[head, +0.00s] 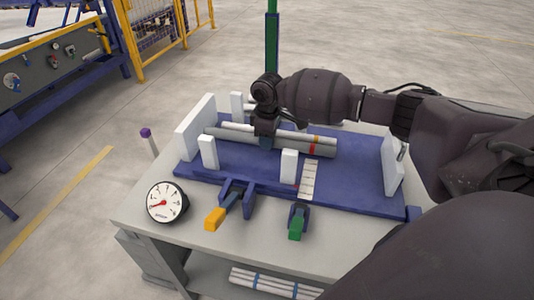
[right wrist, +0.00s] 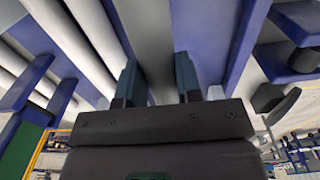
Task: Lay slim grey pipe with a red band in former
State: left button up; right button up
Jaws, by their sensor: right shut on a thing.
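The slim grey pipe with a red band (head: 326,149) lies lengthwise over the blue former (head: 365,190), between the white front and rear posts. Its left end is close to the tall white end plate (head: 196,128). My right gripper (head: 265,142) comes down from above and is shut on this pipe left of its red band. In the right wrist view the grey pipe (right wrist: 155,50) runs between the two fingers. I cannot tell whether the pipe touches what is beneath it. My left gripper is not in view.
A paler pipe with an orange band (head: 290,135) lies just behind the held pipe. White front posts (head: 289,166), a second end plate (head: 392,165), a gauge (head: 166,202) and orange and green clamp handles surround it. More pipes (head: 275,283) lie on the lower shelf.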

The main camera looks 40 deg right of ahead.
aim_at(268, 160)
jog(key=shift+f, duration=0.6)
notch_tip(268, 160, down, 4)
jog(key=shift+b, duration=0.45)
jog(key=shift+f, duration=0.3)
jog(key=shift+r, duration=0.1)
jog(key=o, duration=1)
jog(key=shift+c, duration=0.2)
